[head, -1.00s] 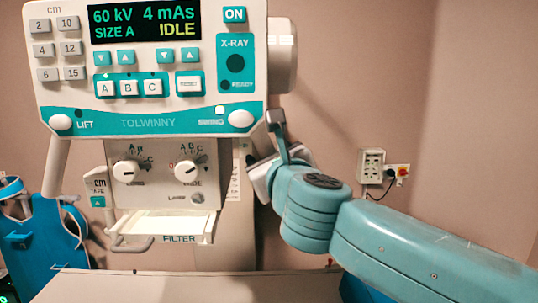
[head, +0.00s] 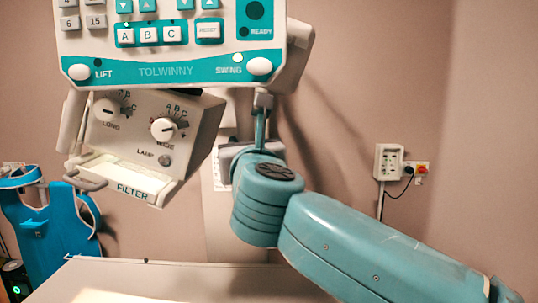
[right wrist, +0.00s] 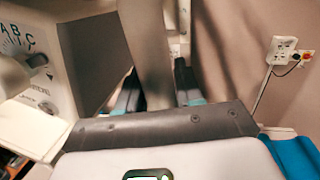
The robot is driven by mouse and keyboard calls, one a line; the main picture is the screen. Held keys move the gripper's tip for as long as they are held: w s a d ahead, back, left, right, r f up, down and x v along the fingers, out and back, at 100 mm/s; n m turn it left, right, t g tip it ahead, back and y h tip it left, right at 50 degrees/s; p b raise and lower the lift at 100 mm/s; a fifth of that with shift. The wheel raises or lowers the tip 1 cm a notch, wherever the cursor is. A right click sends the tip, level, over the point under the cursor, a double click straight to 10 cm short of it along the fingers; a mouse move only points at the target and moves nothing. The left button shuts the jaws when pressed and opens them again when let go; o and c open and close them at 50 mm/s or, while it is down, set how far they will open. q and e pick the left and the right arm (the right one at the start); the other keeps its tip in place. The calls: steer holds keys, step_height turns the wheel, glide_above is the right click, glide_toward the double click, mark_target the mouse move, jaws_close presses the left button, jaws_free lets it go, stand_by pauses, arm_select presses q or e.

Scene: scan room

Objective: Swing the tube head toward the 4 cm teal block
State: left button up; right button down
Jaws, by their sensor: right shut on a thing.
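The tube head (head: 170,70) is a white and teal unit with a control panel, filling the upper left of the head view. Its lower housing with two dials (head: 134,127) is turned so that its right side face shows. A filter tray (head: 126,180) is below the dials. My right gripper (head: 262,103) is shut on a grey handle bar at the tube head's right side. In the right wrist view the bar (right wrist: 146,40) stands between the two dark fingers (right wrist: 155,88). The 4 cm teal block is not visible. My left gripper is out of view.
A pale table (head: 200,277) lies below, with a bright patch (head: 110,296) at its near left. A blue apron (head: 45,235) hangs at the left. A wall socket box (head: 388,161) with a cable is at the right. The wall between looks clear.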

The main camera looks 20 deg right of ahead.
steer(key=shift+w+a+f, duration=0.15)
steer(key=shift+f, duration=0.15)
